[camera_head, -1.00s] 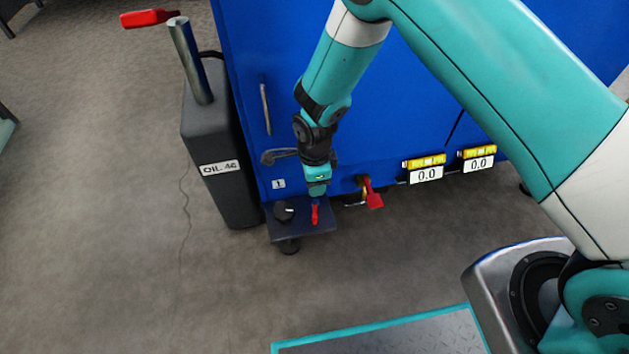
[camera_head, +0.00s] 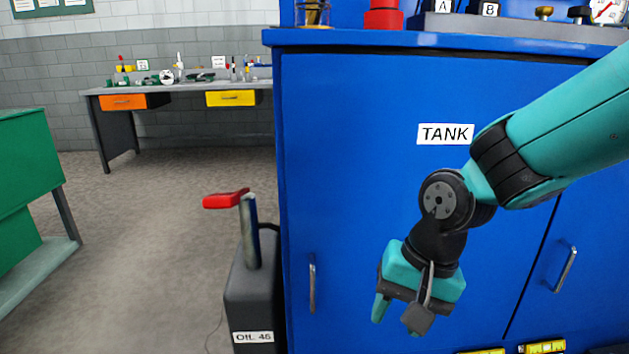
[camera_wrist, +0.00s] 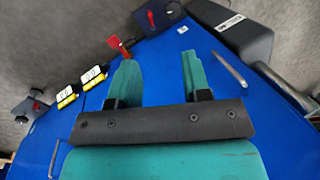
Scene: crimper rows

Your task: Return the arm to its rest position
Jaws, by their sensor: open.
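My gripper (camera_head: 398,318) is in front of the blue cabinet (camera_head: 365,190), below the TANK label (camera_head: 445,134), pointing downward. It is open and nothing shows between its fingers. In the wrist view the two teal fingers (camera_wrist: 160,75) stand apart with the blue cabinet face behind them. The arm reaches in from the right of the head view.
A dark OIL 46 unit (camera_head: 252,300) with a red-handled lever (camera_head: 227,199) stands left of the cabinet. A workbench (camera_head: 180,88) stands at the back.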

